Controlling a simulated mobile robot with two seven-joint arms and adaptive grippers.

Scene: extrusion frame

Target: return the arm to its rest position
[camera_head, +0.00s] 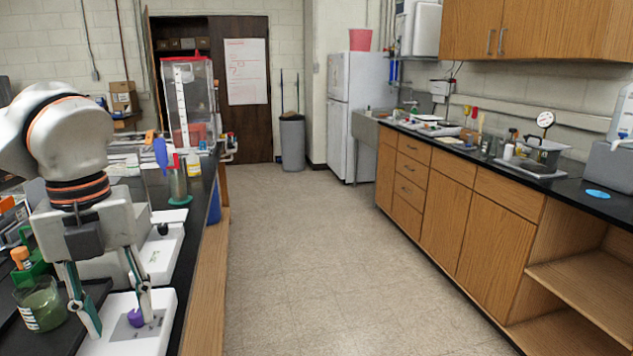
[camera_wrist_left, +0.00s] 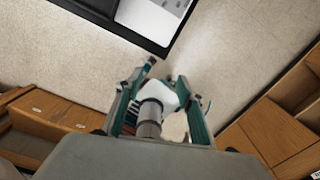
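My left arm comes in from the left in the head view. Its gripper (camera_head: 120,322) points down over the near end of the black bench, above a white scale (camera_head: 160,335). The two fingers are spread apart with nothing gripped between them. A small purple piece (camera_head: 135,317) shows beside the right fingertip, over the scale's grey plate; I cannot tell whether they touch. In the left wrist view the fingers (camera_wrist_left: 168,95) are also apart, with a white and grey form between or beyond them that I cannot identify. My right gripper is not in view.
A beaker of green liquid (camera_head: 40,305) and a green rack (camera_head: 30,265) stand close left of the gripper. A green-based cylinder (camera_head: 178,185) and a clear box (camera_head: 188,100) stand further along the bench. The floor aisle (camera_head: 300,260) is clear; wooden cabinets (camera_head: 450,200) line the right.

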